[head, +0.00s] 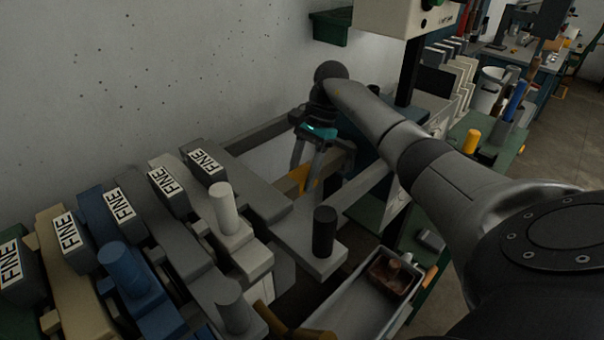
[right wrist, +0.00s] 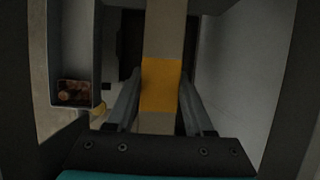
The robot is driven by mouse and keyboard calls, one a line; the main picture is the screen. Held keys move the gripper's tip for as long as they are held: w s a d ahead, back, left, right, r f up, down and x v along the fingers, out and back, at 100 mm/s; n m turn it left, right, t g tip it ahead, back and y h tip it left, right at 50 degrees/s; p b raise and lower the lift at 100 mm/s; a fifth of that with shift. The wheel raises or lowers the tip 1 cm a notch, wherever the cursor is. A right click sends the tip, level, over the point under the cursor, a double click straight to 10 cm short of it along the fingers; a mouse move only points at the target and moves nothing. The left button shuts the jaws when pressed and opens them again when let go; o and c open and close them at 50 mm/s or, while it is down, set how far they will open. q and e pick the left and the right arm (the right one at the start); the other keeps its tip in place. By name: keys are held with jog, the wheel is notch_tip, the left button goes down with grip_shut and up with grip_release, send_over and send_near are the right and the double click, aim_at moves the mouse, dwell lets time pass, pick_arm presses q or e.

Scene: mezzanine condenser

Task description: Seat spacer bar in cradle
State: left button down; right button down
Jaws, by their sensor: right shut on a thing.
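The spacer bar (right wrist: 160,85) is a pale beige bar with an orange-yellow band around it. In the head view only its orange band (head: 301,179) shows clearly, below my right gripper. My right gripper (head: 310,172) points down, with its two fingers on either side of the band. The right wrist view shows the same gripper (right wrist: 160,108) shut on the bar at the band. Two grey rails (head: 268,131) stick out from the wall side around this spot and may be the cradle. Whether the bar touches them cannot be told. My left gripper is not in view.
A row of grey, blue and tan levers with "FINE" labels (head: 118,205) stands at left. A black peg (head: 324,232) rises from a grey plate nearby. A grey tray (head: 345,306) holds a brown box (head: 396,274). The wall (head: 150,80) is close behind.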

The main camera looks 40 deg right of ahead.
jog(key=shift+r, duration=0.15)
jog(key=shift+c, duration=1.4)
grip_release()
jog(key=shift+f, duration=0.2)
jog(key=shift+r, duration=0.1)
jog(key=shift+r, duration=0.25)
jog(key=shift+v, duration=3.55)
